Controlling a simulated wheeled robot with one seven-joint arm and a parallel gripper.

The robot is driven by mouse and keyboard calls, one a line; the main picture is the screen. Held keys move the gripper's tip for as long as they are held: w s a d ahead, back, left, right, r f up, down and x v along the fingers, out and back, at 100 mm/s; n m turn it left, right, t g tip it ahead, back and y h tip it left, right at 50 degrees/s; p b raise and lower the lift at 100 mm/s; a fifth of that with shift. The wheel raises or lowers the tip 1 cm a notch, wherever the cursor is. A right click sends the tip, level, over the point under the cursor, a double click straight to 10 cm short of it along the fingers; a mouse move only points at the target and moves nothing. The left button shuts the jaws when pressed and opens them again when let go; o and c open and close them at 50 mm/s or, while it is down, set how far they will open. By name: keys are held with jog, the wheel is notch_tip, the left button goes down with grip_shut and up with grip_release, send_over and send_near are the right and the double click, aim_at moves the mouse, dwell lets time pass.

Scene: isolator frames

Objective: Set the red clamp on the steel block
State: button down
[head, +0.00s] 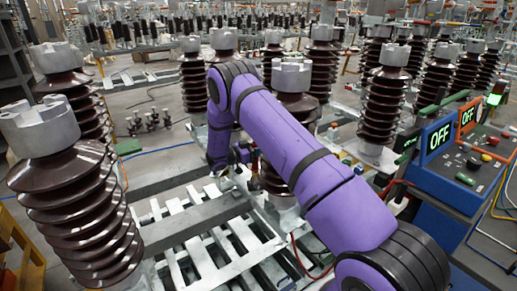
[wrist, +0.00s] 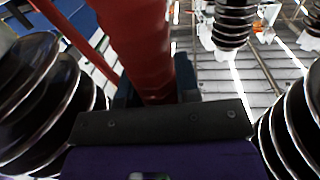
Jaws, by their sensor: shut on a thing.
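In the wrist view a long red piece, which I take as the red clamp (wrist: 135,45), runs up from between my jaws. My gripper (wrist: 155,96) is shut on it. In the head view my gripper (head: 243,156) is small and dark, beyond my purple arm, and the clamp cannot be made out there. A grey metal bar (head: 190,226) lies across a pale slatted pallet, below and left of the gripper. I cannot tell whether this bar is the steel block.
Brown ribbed insulators with metal caps stand close by, at the left (head: 75,205) and behind my arm (head: 293,105). In the wrist view, ribbed stacks flank the gripper at left (wrist: 35,100) and right (wrist: 295,125). A blue control box (head: 440,170) reading OFF stands at the right.

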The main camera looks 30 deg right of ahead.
jog(key=shift+s+f, duration=0.1)
jog(key=shift+f, duration=0.55)
jog(key=c, duration=0.8)
grip_release()
jog(key=shift+f, duration=0.1)
jog(key=shift+o, duration=0.2)
jog(key=shift+s+f, duration=0.1)
jog(key=shift+a, duration=0.1)
